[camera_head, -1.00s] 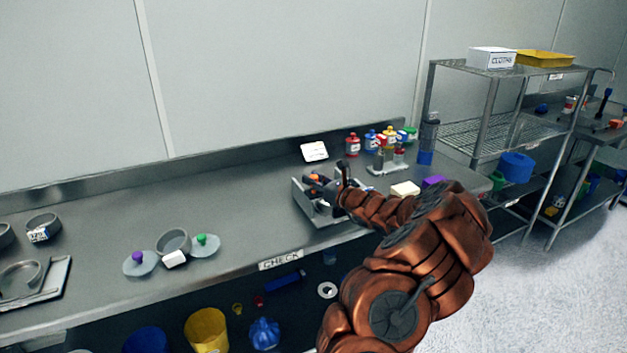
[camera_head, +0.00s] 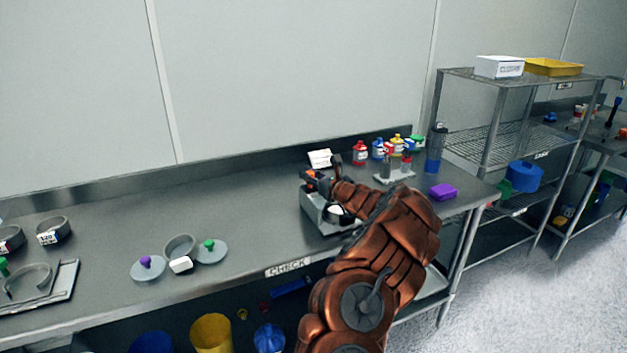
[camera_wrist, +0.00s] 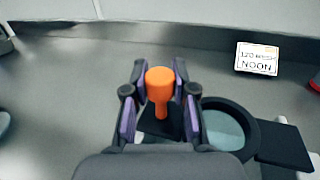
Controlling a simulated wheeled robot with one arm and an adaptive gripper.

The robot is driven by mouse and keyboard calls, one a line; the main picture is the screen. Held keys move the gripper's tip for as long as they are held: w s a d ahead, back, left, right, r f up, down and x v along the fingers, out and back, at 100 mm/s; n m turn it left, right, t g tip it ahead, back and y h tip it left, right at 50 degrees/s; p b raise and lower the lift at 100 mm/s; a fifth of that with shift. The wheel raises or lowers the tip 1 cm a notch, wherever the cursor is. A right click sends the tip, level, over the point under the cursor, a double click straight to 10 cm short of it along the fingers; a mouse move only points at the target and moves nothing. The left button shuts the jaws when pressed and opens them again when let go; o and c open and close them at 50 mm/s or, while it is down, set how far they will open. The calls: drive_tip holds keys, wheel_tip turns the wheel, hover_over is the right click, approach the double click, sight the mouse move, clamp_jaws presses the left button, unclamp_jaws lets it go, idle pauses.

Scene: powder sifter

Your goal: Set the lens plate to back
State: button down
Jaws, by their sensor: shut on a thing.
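In the wrist view my gripper (camera_wrist: 159,100) is shut on an orange knob (camera_wrist: 159,82) on a short orange stem. The knob stands over a dark plate. To its right is a black ring with a pale glass lens (camera_wrist: 225,132), and a flat black tab (camera_wrist: 285,147) extends beyond it. These look like parts of the lens plate; how they join is partly hidden by my gripper. In the head view my gripper (camera_head: 322,180) is at the grey open-topped box (camera_head: 318,208) on the bench, with the orange knob showing at its tip. My arm hides the box's right side.
A white card reading "120 MESH NOON" (camera_wrist: 257,58) stands behind the box. Sieve rings and lids (camera_head: 180,247) are to the left. The bench between (camera_head: 250,215) is clear.

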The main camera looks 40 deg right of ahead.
drive_tip(key=shift+w+d, duration=0.25)
drive_tip(key=shift+w, duration=0.3)
drive_tip(key=shift+w+d, duration=0.2)
drive_tip(key=shift+w, duration=0.35)
drive_tip(key=c, duration=0.9)
unclamp_jaws()
drive_tip(key=shift+w, duration=0.1)
drive_tip(key=shift+s+r, duration=0.1)
drive_tip(key=shift+s, duration=0.55)
drive_tip(key=s, duration=1)
drive_tip(key=shift+s+a, duration=0.2)
drive_tip(key=shift+s, duration=0.15)
